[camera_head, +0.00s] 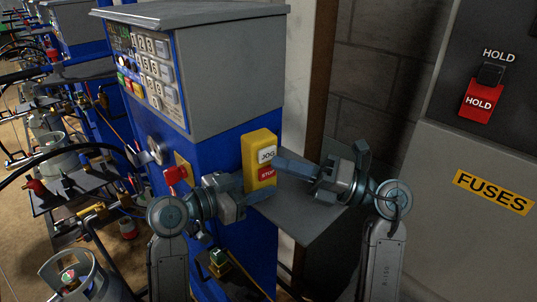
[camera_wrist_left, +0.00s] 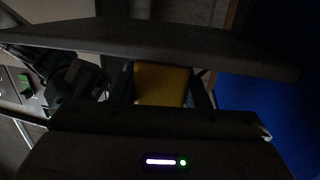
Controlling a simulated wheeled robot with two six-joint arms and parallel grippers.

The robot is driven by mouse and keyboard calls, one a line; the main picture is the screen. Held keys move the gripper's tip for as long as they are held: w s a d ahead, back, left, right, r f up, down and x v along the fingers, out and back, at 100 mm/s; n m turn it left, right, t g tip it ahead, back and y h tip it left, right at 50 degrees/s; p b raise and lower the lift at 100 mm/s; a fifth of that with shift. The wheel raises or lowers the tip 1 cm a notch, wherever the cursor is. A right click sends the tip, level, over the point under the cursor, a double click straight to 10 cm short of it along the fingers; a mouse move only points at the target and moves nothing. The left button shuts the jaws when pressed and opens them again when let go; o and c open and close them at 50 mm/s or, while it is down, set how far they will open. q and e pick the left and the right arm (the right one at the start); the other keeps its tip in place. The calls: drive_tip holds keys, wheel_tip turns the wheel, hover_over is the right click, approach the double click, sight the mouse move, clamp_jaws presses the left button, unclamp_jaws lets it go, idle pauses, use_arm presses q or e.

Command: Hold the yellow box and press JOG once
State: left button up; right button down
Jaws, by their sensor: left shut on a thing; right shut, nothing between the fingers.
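The yellow box (camera_head: 258,140) stands upright against the blue cabinet, with a white JOG button (camera_head: 267,155) above a red STOP button (camera_head: 266,174) on its face. My left gripper (camera_head: 256,192) is shut on the box's lower part. In the left wrist view the yellow box (camera_wrist_left: 162,85) shows between the dark fingers. My right gripper (camera_head: 278,163) is shut and empty, its tip at the right edge of the JOG button. I cannot tell whether the tip touches the button, or whether it is pressed in.
A grey shelf (camera_head: 302,214) juts out below the box and my right gripper. The blue cabinet (camera_head: 225,235) has a keypad panel (camera_head: 153,68) on its left face. At right, a grey panel carries a red HOLD switch (camera_head: 480,101) and a FUSES label (camera_head: 492,191). Gas cylinders stand at left.

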drive_tip(key=s+d, duration=0.1)
drive_tip(key=s, duration=0.1)
drive_tip(key=s+d, duration=0.2)
idle(0.6)
idle(0.5)
use_arm(q)
drive_tip(key=o, duration=0.8)
drive_tip(key=shift+o, duration=0.2)
drive_tip(key=shift+a, duration=0.1)
drive_tip(key=v, duration=1.2)
use_arm(e)
drive_tip(key=shift+a, duration=0.1)
